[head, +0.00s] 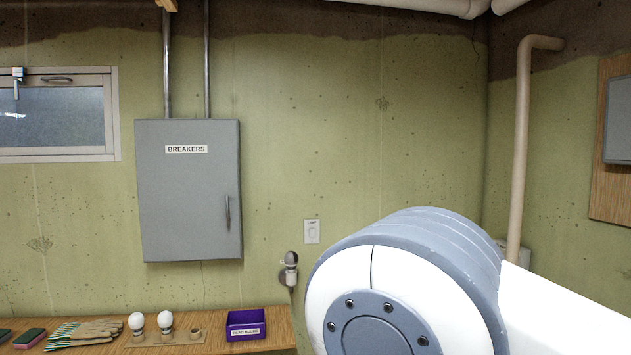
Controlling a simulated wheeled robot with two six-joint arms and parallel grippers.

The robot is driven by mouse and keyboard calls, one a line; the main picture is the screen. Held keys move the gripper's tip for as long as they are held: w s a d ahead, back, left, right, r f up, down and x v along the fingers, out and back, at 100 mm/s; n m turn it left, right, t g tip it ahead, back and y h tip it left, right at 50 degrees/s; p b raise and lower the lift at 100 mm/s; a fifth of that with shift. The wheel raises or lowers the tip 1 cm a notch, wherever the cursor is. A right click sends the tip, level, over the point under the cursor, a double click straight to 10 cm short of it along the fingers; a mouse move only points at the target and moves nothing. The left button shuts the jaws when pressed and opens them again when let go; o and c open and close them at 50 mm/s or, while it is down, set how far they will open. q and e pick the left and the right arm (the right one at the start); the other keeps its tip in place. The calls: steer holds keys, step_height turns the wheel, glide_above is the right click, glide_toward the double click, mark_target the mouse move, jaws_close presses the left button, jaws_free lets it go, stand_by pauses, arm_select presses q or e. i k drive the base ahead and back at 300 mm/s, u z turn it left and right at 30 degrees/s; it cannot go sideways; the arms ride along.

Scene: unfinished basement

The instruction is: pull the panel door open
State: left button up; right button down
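The grey breaker panel door (185,205) is on the green wall, left of centre in the head view. It carries a white label reading BREAKERS. It looks shut. Its upright handle (228,213) is near the door's right edge, in the lower half. A large white and grey part of my own arm fills the lower right of the view. It does not overlap the panel. Neither gripper is in view.
A wooden bench (222,347) below the panel holds gloves (90,333), two light bulbs (137,322) and a purple bin (246,323). A wall switch (312,231) and a wall fixture (290,268) are right of the panel. The wall in front of the panel is clear.

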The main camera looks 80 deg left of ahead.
mark_target(187, 171)
steer(key=u, duration=3.4)
steer(key=k, duration=0.5)
steer(key=z, duration=0.35)
steer(key=i, duration=1.2)
steer(key=u, duration=0.65)
